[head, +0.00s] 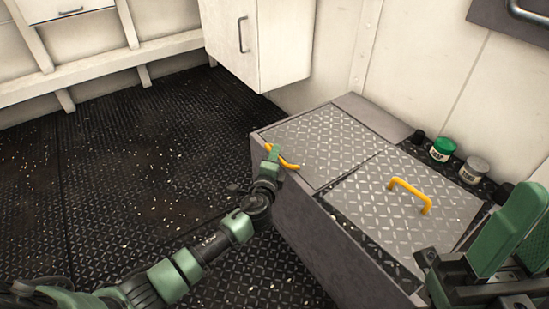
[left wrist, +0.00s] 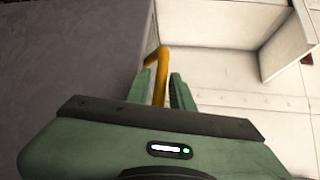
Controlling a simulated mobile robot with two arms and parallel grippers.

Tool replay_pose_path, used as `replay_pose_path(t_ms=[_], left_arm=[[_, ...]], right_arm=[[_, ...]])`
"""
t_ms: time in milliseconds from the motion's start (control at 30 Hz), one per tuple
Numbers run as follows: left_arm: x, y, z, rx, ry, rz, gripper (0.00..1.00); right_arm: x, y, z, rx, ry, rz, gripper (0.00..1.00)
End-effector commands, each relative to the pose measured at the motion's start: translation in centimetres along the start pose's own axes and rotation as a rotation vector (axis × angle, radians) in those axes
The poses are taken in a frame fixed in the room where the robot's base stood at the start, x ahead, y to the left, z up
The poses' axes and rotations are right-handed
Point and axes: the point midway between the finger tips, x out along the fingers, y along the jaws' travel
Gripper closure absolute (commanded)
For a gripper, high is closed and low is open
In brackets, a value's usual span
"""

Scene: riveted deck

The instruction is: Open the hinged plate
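A grey diamond-tread plate (head: 318,138) lies on top of the low grey box, with a yellow bar handle (head: 291,165) near its left edge. The plate looks flat. My left gripper (head: 272,155) is at this handle and covers part of it.
A jar with a green lid (head: 442,150) and a jar with a grey lid (head: 473,170) stand behind the right plate, by the wall. A white cabinet (head: 262,45) hangs above the box's far left corner. The dark tread floor (head: 130,170) at left is clear.

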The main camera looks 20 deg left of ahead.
Motion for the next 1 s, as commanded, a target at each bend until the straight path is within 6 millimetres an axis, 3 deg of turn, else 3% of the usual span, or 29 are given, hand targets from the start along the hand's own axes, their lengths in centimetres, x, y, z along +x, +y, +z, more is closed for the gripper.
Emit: replay_pose_path(t_ms=[367, 433, 467, 1000], left_arm=[[0.78, -0.01, -0.01, -0.001, 0.001, 0.001, 0.78], [0.77, -0.01, -0.01, -0.001, 0.001, 0.001, 0.97], [0.77, -0.01, -0.01, -0.001, 0.001, 0.001, 1.0], [0.73, 0.09, -0.02, -0.001, 0.001, 0.002, 1.0]], right_arm=[[0.18, -0.01, 0.1, -0.001, 0.007, -0.004, 0.64], [0.18, -0.02, 0.1, -0.001, 0.007, -0.004, 0.64], [0.18, -0.02, 0.1, -0.001, 0.007, -0.004, 0.64], [0.17, -0.02, 0.08, -0.001, 0.007, -0.004, 0.64]])
